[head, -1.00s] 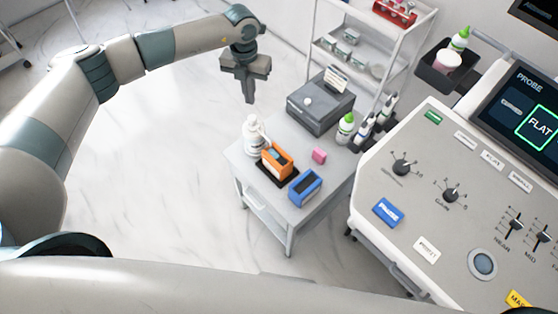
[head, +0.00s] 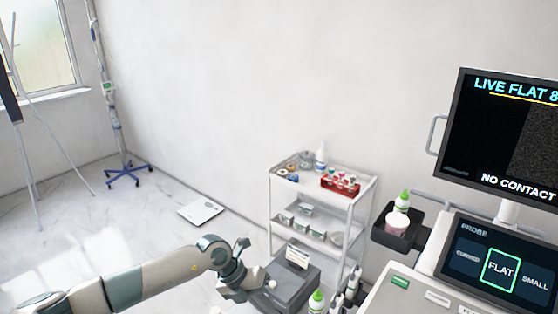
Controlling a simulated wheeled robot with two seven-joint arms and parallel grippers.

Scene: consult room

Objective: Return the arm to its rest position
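My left arm comes in from the lower left. Its wrist end, with the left gripper (head: 240,289), is in front of the grey box (head: 290,288) near the bottom of the head view. The gripper's fingers cannot be made out, so I cannot tell whether it is open or shut. I see nothing held in it. My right gripper is not in view.
A white shelf cart (head: 322,187) with a red tube rack (head: 341,184) stands behind the grey box. The ultrasound console (head: 419,290) and its monitor (head: 510,135) are at the right. A floor scale (head: 201,211) and wheeled pole (head: 128,175) stand left; floor between is clear.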

